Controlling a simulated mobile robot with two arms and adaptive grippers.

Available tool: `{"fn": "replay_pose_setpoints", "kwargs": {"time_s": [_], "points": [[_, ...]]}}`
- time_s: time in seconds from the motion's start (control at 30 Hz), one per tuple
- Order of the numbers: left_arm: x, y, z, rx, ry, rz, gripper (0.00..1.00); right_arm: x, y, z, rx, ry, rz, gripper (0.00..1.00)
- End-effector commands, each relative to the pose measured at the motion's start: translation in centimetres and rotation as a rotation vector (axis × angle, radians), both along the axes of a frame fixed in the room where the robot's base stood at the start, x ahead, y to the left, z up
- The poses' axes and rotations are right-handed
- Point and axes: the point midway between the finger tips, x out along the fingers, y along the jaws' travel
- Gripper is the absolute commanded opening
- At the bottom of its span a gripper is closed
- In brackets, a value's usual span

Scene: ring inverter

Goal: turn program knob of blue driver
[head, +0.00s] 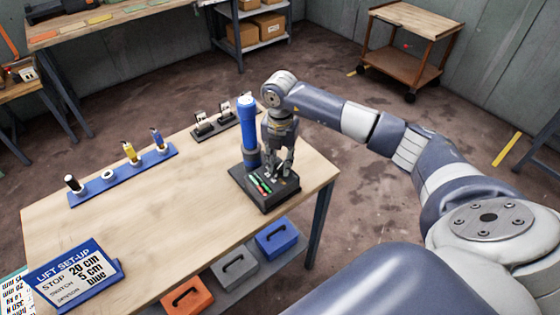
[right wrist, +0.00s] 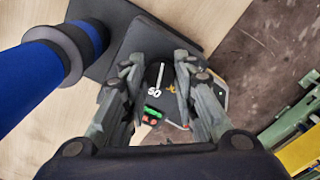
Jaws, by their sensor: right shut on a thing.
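The blue driver (head: 247,122) stands upright at the back of a dark base on the workbench; its thick blue body and grey collar show at the left of the right wrist view (right wrist: 40,75). The base (head: 268,198) carries a control panel with green and red marks. My right gripper (head: 279,172) points down over this panel from above. In the right wrist view its fingers (right wrist: 160,72) are shut on the dark program knob (right wrist: 160,78), which has a white pointer line. The number 50 shows just below the line. My left gripper is not in view.
On the workbench (head: 190,215) stand a blue rack (head: 125,177) with several small tools, a dark holder (head: 215,125) and a lift set-up sign (head: 75,275). Orange, grey and blue boxes (head: 277,238) sit below. The bench middle is clear.

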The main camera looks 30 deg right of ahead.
Motion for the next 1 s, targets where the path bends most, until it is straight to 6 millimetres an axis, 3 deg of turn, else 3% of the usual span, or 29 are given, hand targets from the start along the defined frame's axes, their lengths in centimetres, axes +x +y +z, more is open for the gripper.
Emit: {"fn": "replay_pose_setpoints", "kwargs": {"time_s": [0.03,0.07,0.13,0.17,0.57,0.67,1.0], "points": [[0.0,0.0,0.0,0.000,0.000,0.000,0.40,0.1,0.0,0.1,0.000,-0.003,-0.001,0.03],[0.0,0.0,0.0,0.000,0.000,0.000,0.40,0.1,-0.1,0.1,0.000,-0.003,-0.001,0.29],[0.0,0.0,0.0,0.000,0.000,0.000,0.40,0.1,0.0,0.1,0.000,-0.003,0.000,0.45],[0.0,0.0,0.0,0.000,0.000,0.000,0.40,0.1,-0.1,0.1,0.000,-0.003,0.000,0.48],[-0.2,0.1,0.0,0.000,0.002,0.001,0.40,0.1,0.0,0.6,0.000,-0.003,0.000,0.48],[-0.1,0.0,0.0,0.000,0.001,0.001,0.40,0.2,-0.1,1.9,-0.001,-0.006,0.000,0.48],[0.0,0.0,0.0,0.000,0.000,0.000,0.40,0.2,-0.1,9.0,0.000,-0.006,0.000,0.48]]}}
